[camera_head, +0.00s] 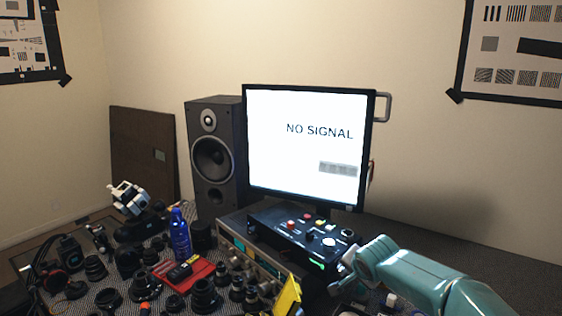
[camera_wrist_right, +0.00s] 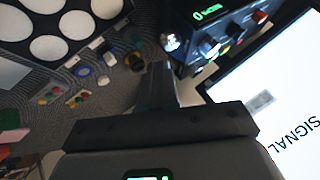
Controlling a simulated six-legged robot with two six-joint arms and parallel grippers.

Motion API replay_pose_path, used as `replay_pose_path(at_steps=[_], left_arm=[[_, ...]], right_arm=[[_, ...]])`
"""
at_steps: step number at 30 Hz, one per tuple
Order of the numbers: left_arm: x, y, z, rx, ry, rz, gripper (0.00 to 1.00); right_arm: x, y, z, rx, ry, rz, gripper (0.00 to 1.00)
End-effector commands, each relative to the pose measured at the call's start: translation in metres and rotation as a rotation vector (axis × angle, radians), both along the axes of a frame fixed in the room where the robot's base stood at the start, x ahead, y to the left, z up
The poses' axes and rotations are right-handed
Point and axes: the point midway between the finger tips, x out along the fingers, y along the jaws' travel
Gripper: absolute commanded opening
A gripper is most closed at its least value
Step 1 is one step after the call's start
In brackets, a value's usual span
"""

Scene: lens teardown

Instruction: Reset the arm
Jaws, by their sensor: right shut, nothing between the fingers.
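My right arm (camera_head: 425,278), teal, comes in from the lower right in the head view. Its gripper (camera_head: 338,281) is beside the right end of the black control box (camera_head: 290,236), which has coloured buttons and a green display. I cannot tell whether it touches the box. In the right wrist view the gripper's fingers (camera_wrist_right: 158,82) are shut together with nothing between them. The control box (camera_wrist_right: 215,35) is just beyond them, at the top right. My left arm and gripper do not show in either view.
A monitor (camera_head: 308,148) reading "NO SIGNAL" stands behind the box, with a speaker (camera_head: 214,155) to its left. A blue bottle (camera_head: 179,238), a red tray (camera_head: 196,273) and several lenses crowd the left table. A tray with white discs (camera_wrist_right: 47,48) shows in the wrist view.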

Motion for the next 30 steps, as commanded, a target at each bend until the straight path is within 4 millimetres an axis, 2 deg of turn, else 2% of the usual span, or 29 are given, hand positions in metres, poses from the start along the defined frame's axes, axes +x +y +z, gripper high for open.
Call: replay_pose_path(at_steps=[1, 8, 11, 13, 15, 17, 18, 20, 21, 23, 24, 27, 30], left_arm=[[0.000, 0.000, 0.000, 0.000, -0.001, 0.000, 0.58], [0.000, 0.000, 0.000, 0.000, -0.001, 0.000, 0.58], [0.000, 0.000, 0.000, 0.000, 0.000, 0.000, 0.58], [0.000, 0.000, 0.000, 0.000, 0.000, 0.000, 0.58], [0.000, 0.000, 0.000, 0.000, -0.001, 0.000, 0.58], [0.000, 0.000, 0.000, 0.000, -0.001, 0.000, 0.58], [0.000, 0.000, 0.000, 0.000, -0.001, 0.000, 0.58], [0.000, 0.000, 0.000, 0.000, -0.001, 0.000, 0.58], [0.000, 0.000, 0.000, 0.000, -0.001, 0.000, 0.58], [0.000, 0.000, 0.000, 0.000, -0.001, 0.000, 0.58], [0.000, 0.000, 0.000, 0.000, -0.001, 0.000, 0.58], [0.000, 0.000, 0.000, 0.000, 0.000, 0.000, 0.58], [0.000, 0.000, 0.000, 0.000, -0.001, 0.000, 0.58]], right_arm=[[-0.004, -0.004, -0.017, -0.001, 0.035, -0.004, 0.00], [-0.039, -0.011, -0.094, 0.032, 0.195, -0.017, 0.00], [-0.066, -0.009, -0.138, 0.061, 0.286, -0.008, 0.00], [-0.093, -0.005, -0.173, 0.087, 0.361, 0.013, 0.00], [-0.131, 0.003, -0.214, 0.122, 0.451, 0.049, 0.00], [-0.169, 0.012, -0.246, 0.157, 0.526, 0.091, 0.00], [-0.197, 0.020, -0.265, 0.184, 0.571, 0.122, 0.00], [-0.240, 0.031, -0.289, 0.222, 0.630, 0.172, 0.00], [-0.271, 0.039, -0.301, 0.246, 0.665, 0.208, 0.00], [-0.317, 0.051, -0.314, 0.276, 0.707, 0.268, 0.00], [-0.347, 0.058, -0.319, 0.290, 0.726, 0.310, 0.00], [-0.408, 0.071, -0.320, 0.273, 0.723, 0.445, 0.00], [-0.423, 0.071, -0.316, 0.202, 0.658, 0.555, 0.00]])
